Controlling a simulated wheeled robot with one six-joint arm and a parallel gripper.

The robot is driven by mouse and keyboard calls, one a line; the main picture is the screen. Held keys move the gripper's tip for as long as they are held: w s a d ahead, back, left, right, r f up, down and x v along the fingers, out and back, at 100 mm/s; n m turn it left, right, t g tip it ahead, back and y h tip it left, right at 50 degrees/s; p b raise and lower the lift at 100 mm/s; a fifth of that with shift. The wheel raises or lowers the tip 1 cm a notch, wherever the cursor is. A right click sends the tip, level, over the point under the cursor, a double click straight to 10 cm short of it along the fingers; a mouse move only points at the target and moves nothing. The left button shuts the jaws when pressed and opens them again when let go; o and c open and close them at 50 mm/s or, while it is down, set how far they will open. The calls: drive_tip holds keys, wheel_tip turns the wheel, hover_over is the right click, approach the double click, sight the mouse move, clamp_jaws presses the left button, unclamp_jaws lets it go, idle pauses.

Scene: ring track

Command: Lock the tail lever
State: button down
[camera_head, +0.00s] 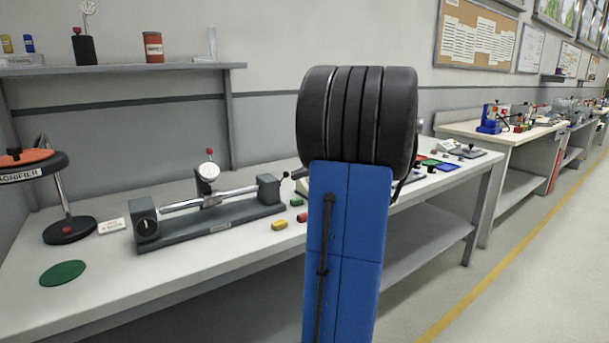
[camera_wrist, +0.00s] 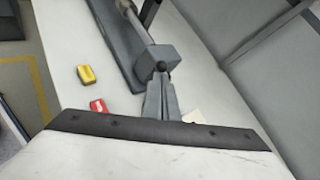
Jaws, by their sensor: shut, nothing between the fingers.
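The grey bench fixture (camera_head: 212,226) holds a metal rod (camera_head: 215,197) lengthwise, with a dial gauge (camera_head: 207,172) over it. Its tail block (camera_head: 269,188) is at the right end; it also shows in the wrist view (camera_wrist: 152,57). The tail lever shows as a black knob (camera_head: 285,174) by that block. In the wrist view the knob (camera_wrist: 161,66) is right at the tips of my gripper (camera_wrist: 162,78). The fingers are shut with nothing between them; I cannot tell whether they touch the knob. My arm hides the gripper in the head view.
A magnifier (camera_head: 62,190) and a green disc (camera_head: 63,273) are at the left. A shelf (camera_head: 120,68) hangs behind. The bench front is mostly clear.

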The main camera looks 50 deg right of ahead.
drive_tip(key=shift+r, duration=0.1)
drive_tip(key=shift+w+d+r+g, duration=0.1)
drive_tip(key=shift+w+r+g, duration=0.1)
drive_tip(key=shift+g, duration=0.2)
drive_tip(key=shift+w+r, duration=0.1)
drive_tip(key=w+d+r+m+g, duration=0.1)
drive_tip(key=w+r+g, duration=0.2)
drive_tip(key=w, duration=0.3)
drive_tip(key=shift+d+r+m, duration=0.2)
drive_tip(key=shift+d+m, duration=0.15)
drive_tip(key=shift+m, duration=0.05)
idle(0.4)
drive_tip(key=shift+w+r, duration=0.15)
drive_tip(key=shift+r, duration=0.65)
